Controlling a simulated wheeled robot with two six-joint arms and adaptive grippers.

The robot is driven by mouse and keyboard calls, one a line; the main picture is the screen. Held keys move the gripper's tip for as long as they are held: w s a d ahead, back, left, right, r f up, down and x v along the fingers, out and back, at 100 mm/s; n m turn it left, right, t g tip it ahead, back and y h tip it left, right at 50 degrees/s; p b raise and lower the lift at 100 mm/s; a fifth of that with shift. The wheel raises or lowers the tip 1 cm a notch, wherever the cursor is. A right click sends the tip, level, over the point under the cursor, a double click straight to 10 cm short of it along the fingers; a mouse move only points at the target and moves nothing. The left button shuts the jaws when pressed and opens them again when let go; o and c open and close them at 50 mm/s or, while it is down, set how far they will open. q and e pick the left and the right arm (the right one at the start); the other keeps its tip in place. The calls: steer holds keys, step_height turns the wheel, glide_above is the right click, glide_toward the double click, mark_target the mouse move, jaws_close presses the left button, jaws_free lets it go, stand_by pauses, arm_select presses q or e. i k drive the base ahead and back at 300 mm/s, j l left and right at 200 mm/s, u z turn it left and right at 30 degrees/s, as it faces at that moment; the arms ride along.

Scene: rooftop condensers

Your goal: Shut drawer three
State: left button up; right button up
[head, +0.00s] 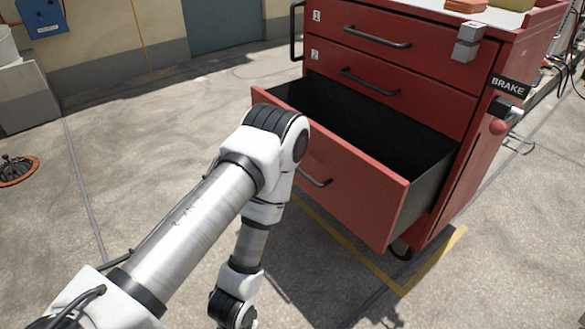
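The red tool cart (480,130) stands at the right with its drawers facing me. Drawer one (345,26) and drawer two (420,98), marked 1 and 2, are closed. The drawer below them, drawer three (362,200), is pulled far out, and its dark inside looks empty. Its front handle (316,178) is partly hidden by my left arm. My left arm comes in from the lower left and bends down in front of the drawer. Its gripper is below the picture edge. My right gripper is not in view.
A grey latch block (467,42) sits at the top corner. Yellow lines (345,243) mark the floor around the cart.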

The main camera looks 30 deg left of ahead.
mark_target(378, 205)
steer(key=i+j+u, duration=0.15)
steer(key=u, duration=0.25)
steer(key=i+u, duration=0.4)
steer(key=k+j, duration=0.05)
